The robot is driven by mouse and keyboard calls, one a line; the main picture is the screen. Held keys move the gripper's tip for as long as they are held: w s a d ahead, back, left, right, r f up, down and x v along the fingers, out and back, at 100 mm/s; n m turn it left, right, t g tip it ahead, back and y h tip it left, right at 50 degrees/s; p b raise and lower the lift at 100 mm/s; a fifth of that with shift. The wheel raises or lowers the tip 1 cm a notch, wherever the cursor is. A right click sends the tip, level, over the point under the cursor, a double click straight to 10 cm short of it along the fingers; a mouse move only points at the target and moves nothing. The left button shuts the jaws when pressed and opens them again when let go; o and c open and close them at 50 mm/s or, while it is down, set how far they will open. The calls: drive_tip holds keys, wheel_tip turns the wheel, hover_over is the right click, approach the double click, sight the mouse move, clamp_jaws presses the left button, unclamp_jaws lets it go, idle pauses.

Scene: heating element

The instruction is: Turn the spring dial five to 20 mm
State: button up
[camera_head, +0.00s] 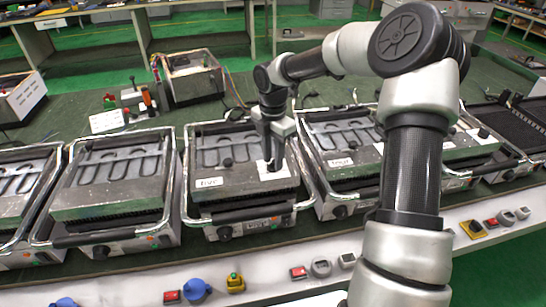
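My gripper (273,160) reaches down over a white square plate (268,176) on top of the middle heating unit (240,186). The fingertips are small and partly hidden, so I cannot tell whether they are open, shut or touching anything. A small black knob (228,162) stands on the same unit, left of my gripper. A black round dial (225,232) is on its front face, below the handle bar. The unit on the left has a similar front dial (101,252). No number or mm scale is readable, so I cannot tell which is dial five.
Similar heating units with raised metal handles stand close on both sides. Blue (197,291), yellow (235,283), red (298,272) and grey (321,268) controls line the front ledge. An open-topped box (193,77) and a switch panel (106,121) stand behind.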

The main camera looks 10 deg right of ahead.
clamp_jaws()
